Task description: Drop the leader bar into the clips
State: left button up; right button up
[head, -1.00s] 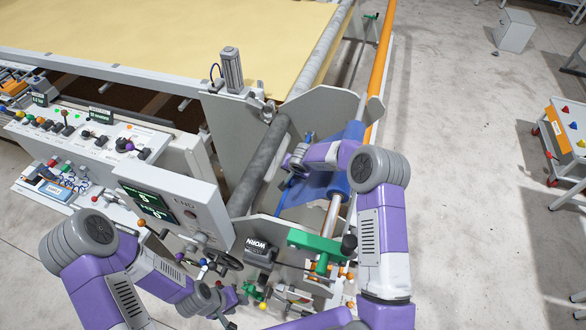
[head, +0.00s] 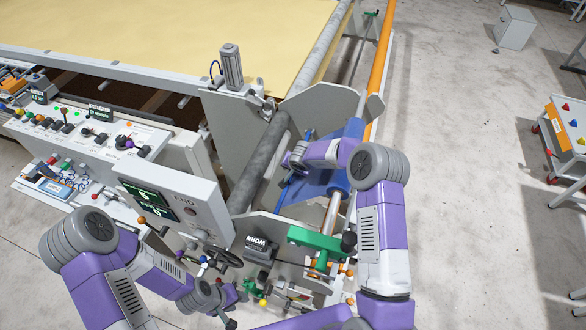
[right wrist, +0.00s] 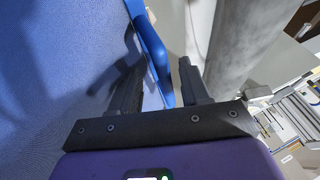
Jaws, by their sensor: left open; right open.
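A narrow blue bar (right wrist: 153,45), which looks like the leader bar, runs beside blue cloth in the right wrist view. My left gripper (head: 232,312) is open, low in the picture near the handwheel (head: 222,262). I cannot make out the clips.
A grey control box with screens (head: 172,203) stands between the left arm and the roller. An orange tube (head: 380,55) runs along the right side.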

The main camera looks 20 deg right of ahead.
jog(key=shift+r, duration=0.1)
jog(key=v, duration=0.7)
jog(key=shift+s+r, duration=0.15)
jog(key=x, duration=0.7)
jog(key=shift+w+r, duration=0.1)
jog(key=shift+w, duration=0.2)
jog(key=shift+s+r, duration=0.15)
jog(key=shift+r, duration=1.1)
jog(key=shift+f, duration=0.1)
